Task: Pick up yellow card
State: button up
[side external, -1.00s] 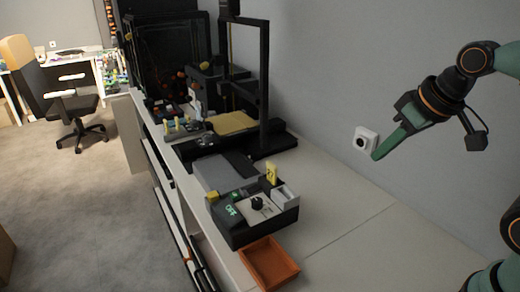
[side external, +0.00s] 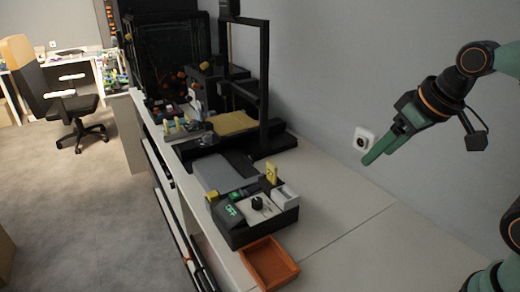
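A small yellow card (side external: 271,173) stands upright at the back of a black box-shaped device (side external: 262,232), with its lower end hidden in or behind the device. My gripper (side external: 376,156), with green fingers, is in the air to the right of the card and well apart from it, in front of the grey wall. Its fingers point down and left and partly overlap in this view, so I cannot tell whether there is a gap between them. I see nothing held in them.
The device also carries a dark knob (side external: 257,203), a white block (side external: 285,197) and a small yellow block (side external: 212,197). An orange tray (side external: 288,268) is in front of it. A 3D-printer-like frame (side external: 264,85) stands behind. The white tabletop (side external: 335,215) to the right is clear.

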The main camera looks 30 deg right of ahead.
dwell(0.3)
jog(key=w+a+r+n+g, duration=0.2)
jog(key=w+r+n, duration=0.25)
jog(key=w, duration=0.25)
jog(key=n+g, duration=0.4)
jog(key=n, duration=1)
send_over(272, 164)
jog(key=shift+m, duration=0.25)
jog(key=f, duration=1.3)
jog(key=shift+a+f, duration=0.15)
jog(key=shift+a, duration=0.1)
jog(key=shift+d+f, duration=0.15)
jog(key=shift+f, duration=1.2)
jog(key=shift+d+f, duration=0.1)
jog(key=shift+f, duration=1.2)
jog(key=shift+c, duration=0.2)
grip_shut()
